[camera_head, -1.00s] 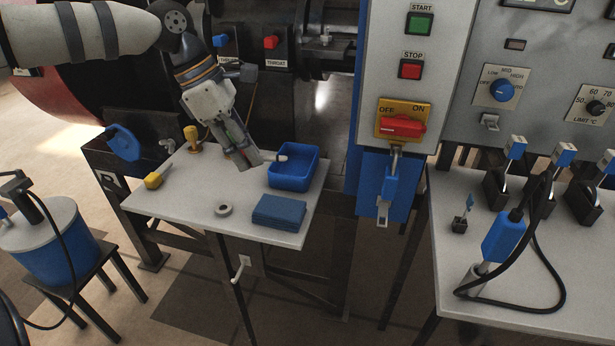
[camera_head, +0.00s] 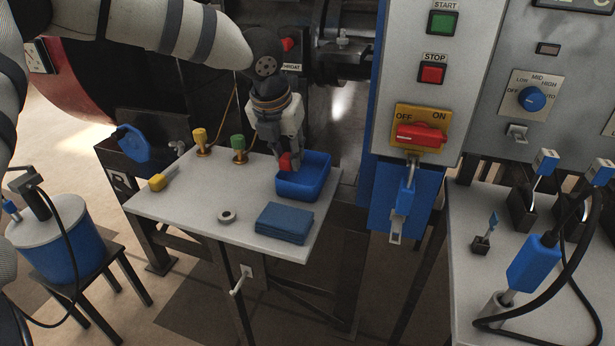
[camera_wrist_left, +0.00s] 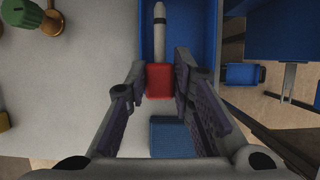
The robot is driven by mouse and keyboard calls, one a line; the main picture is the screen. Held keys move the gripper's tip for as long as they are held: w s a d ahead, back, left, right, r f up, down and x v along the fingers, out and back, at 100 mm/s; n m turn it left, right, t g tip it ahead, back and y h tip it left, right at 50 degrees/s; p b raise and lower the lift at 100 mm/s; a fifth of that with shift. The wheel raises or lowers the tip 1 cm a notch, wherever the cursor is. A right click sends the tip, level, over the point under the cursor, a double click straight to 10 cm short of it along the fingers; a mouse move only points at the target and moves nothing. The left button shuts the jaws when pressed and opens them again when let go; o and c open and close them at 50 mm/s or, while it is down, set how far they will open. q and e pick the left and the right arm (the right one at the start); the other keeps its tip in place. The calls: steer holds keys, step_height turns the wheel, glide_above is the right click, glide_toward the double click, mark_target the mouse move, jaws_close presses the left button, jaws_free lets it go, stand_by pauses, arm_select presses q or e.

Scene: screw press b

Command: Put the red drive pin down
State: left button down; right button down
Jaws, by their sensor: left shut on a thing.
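The red drive pin has a red block head (camera_wrist_left: 159,80) and a pale grey shaft with a dark band. My left gripper (camera_wrist_left: 160,82) is shut on the red head, one finger on each side. In the left wrist view the shaft points up the picture, over the blue tray (camera_wrist_left: 207,25). In the head view my left gripper (camera_head: 284,163) points down at the left edge of the blue tray (camera_head: 303,193), with the red head (camera_head: 286,161) between its fingers. The shaft is hidden there. I cannot tell whether the pin touches the tray. My right gripper is not in view.
On the white table (camera_head: 185,200) stand a yellow-topped fitting (camera_head: 200,139) and a green-topped one (camera_head: 239,147). A yellow-handled tool (camera_head: 158,182), a grey ring (camera_head: 227,216) and a folded blue cloth (camera_head: 284,223) lie there too. The table's middle is clear. The control cabinet (camera_head: 412,100) stands to the right.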

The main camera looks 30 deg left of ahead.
arm_select(q)
steer(key=shift+w+d+f, duration=0.3)
steer(key=shift+w+f, duration=0.05)
steer(key=shift+f, duration=0.15)
steer(key=shift+w+d+f, duration=0.25)
steer(key=shift+w+f, duration=0.05)
steer(key=shift+f, duration=0.15)
steer(key=f, duration=0.3)
steer(key=shift+w+d+f+b, duration=0.3)
steer(key=shift+w+f+b, duration=0.05)
steer(key=shift+f, duration=0.05)
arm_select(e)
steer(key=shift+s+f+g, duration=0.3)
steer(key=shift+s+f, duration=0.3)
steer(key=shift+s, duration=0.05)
arm_select(q)
steer(key=c, duration=1.7)
jaws_free()
